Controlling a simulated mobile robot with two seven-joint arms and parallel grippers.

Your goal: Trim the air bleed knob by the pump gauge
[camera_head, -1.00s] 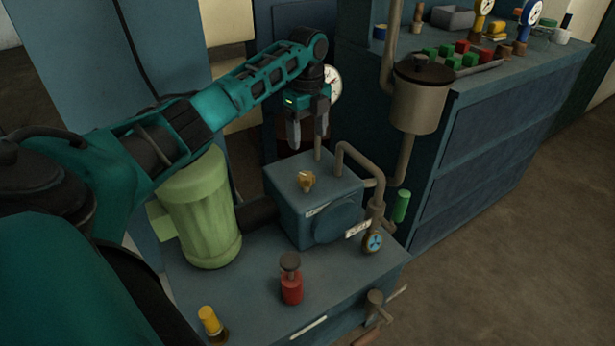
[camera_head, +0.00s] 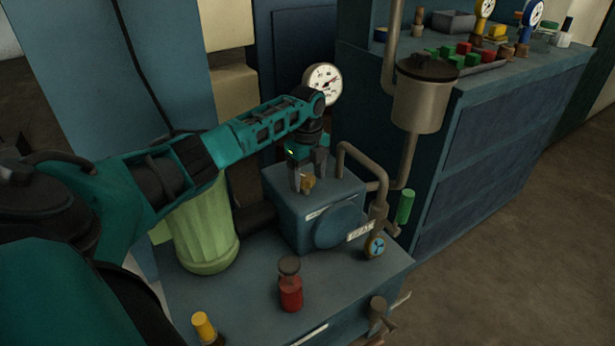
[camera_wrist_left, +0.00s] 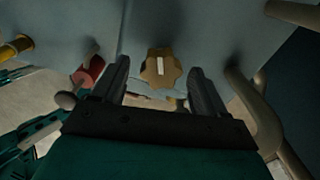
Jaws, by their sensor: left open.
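The air bleed knob (camera_head: 308,184) is a small brass-coloured lobed knob on top of the blue pump block (camera_head: 285,205). It also shows in the left wrist view (camera_wrist_left: 160,68), with a pale mark across its face. My left gripper (camera_head: 307,183) is over the block, with its fingers pointing down around the knob. In the left wrist view the open fingers (camera_wrist_left: 161,85) stand to either side of the knob, apart from it. The round white pump gauge (camera_head: 323,84) is behind my left wrist. My right gripper is not in view.
A bent pipe (camera_head: 362,160) rises close to the right of the knob. A green motor (camera_head: 203,228) stands left of the block. A red bottle-like part (camera_head: 290,289) and a yellow knob (camera_head: 203,325) are in front. A metal pot (camera_head: 420,100) hangs at the right.

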